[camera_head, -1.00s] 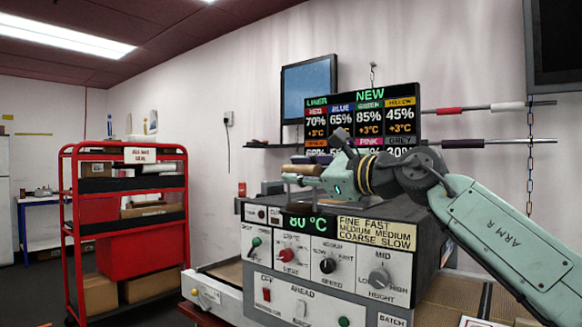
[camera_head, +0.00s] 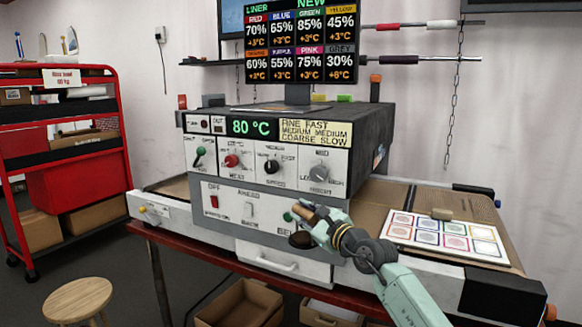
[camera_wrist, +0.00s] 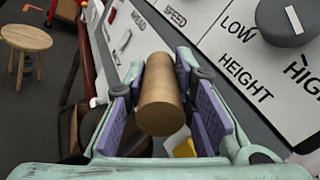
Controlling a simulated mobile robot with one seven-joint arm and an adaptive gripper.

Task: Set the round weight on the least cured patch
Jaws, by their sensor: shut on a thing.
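My gripper (camera_head: 312,224) hangs low in front of the control panel, shut on a tan-brown cylinder (camera_wrist: 158,100) between its purple finger pads. In the head view the cylinder (camera_head: 308,209) shows above a dark round piece (camera_head: 300,240); I cannot tell whether the two are joined. The white sheet (camera_head: 490,259) with two rows of colour-outlined patches lies on the belt at right, well apart from my gripper. The screen (camera_head: 300,45) lists percentages by colour; grey shows the lowest, 30%.
The oven (camera_head: 362,135) stands between the left and right belt sections. A red cart (camera_head: 70,170) and wooden stool (camera_head: 78,298) are at left. An open box (camera_head: 240,303) is below.

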